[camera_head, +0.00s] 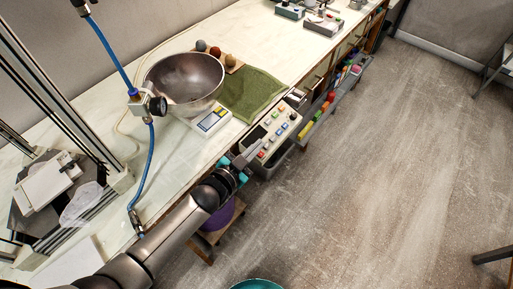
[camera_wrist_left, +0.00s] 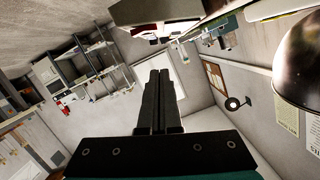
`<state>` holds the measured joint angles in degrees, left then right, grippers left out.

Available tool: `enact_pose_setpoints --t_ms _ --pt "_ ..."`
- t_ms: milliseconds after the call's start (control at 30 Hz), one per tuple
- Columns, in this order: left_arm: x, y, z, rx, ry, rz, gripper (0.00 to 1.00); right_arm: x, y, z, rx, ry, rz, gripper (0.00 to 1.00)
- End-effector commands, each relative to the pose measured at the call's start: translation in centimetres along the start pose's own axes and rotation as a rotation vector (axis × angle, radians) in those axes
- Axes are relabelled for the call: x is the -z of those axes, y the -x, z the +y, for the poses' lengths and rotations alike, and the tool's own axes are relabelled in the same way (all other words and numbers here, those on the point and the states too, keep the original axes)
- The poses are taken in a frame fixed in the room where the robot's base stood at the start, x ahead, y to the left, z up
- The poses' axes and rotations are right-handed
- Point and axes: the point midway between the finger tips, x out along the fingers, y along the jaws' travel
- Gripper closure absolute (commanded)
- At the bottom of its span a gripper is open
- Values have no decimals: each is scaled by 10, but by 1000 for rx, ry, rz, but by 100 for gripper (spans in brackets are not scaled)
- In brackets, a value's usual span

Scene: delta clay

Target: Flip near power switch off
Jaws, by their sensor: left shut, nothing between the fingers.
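A light control panel (camera_head: 272,133) with colored buttons and a dark screen sits at the front edge of the worktop in the head view. The near power switch cannot be singled out among its small parts. My left gripper (camera_head: 250,155) is at the panel's near left end, close to it or touching; I cannot tell which. In the left wrist view its two black fingers (camera_wrist_left: 160,98) are shut together with nothing between them. A pale box-like thing (camera_wrist_left: 155,11) shows beyond the fingertips at the top. My right gripper is out of view.
A blue hose (camera_head: 150,165) with a valve hangs left of my arm. Bins with colored items (camera_head: 330,103) line the bench front. The floor (camera_head: 400,150) at right is largely clear.

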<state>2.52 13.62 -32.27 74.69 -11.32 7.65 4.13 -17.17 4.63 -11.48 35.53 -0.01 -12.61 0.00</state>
Motion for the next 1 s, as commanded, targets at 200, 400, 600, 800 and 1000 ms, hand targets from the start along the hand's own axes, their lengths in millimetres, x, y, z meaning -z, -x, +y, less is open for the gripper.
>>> enact_pose_setpoints --t_ms 200,400,600,800,1000 --pt "-2 47 -1 -2 -2 -4 100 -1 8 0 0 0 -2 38" --pt "-1 80 -2 -2 -1 -2 100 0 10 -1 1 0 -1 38" --pt "-1 96 -3 0 0 -1 100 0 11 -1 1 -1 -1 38" --pt "-2 100 -3 0 -1 -1 100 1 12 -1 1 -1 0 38" --pt "-1 100 -3 0 -1 0 100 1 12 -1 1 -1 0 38"
